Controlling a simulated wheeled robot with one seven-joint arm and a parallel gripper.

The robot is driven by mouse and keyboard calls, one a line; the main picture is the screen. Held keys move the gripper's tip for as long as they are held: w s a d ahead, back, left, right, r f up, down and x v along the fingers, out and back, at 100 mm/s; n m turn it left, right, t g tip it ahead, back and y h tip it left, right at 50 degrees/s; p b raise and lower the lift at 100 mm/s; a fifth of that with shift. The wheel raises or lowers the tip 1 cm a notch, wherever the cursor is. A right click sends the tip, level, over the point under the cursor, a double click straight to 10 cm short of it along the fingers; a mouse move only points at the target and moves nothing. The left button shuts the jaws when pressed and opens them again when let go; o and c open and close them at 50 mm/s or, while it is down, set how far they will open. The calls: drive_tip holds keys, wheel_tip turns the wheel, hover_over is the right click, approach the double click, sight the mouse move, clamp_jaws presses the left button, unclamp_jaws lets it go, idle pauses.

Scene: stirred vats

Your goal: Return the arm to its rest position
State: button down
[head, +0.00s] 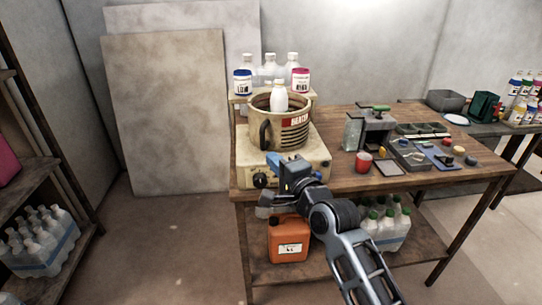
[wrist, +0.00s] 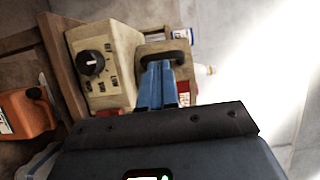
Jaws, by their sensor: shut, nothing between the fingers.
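My gripper (head: 274,159) has blue fingers and reaches in front of the stirrer base on the wooden bench. It also shows in the wrist view (wrist: 158,66), where its two fingers lie together with nothing visible between them. A tan vat (head: 294,138) with a dark handle stands on the cream stirrer base (head: 309,158). A white bottle (head: 279,97) shows in the vat's mouth. In the wrist view the fingers overlap the vat (wrist: 147,49) near its handle; I cannot tell whether they touch it. The base's dark knob (wrist: 91,64) is left of the fingers there.
An orange canister (head: 281,249) and bottle packs stand on the shelf below. Jars and bottles stand on a small rack (head: 237,98) behind the vat. Open floor (head: 160,235) lies left of the bench.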

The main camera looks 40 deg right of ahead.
drive_tip(key=a+v, duration=0.1)
drive_tip(key=v, duration=0.5)
drive_tip(key=shift+b, duration=0.3)
drive_tip(key=shift+w, duration=0.1)
drive_tip(key=s+a+f+n+g+y, duration=0.1)
drive_tip(key=s+a+f+n, duration=0.3)
drive_tip(key=s, duration=0.4)
drive_tip(key=s+a+f+n, duration=0.3)
drive_tip(key=s+a+n, duration=0.15)
drive_tip(key=s, duration=0.35)
drive_tip(key=s+a+r+n+y, duration=0.1)
drive_tip(key=s+a+n, duration=0.1)
drive_tip(key=s+n, duration=0.4)
drive_tip(key=s+a+r+n+g+y, duration=0.1)
drive_tip(key=s+n, duration=0.5)
drive_tip(key=s, duration=0.8)
drive_tip(key=shift+a+r+g+y, duration=0.35)
drive_tip(key=shift+a+r, duration=0.45)
drive_tip(key=shift+a, duration=0.3)
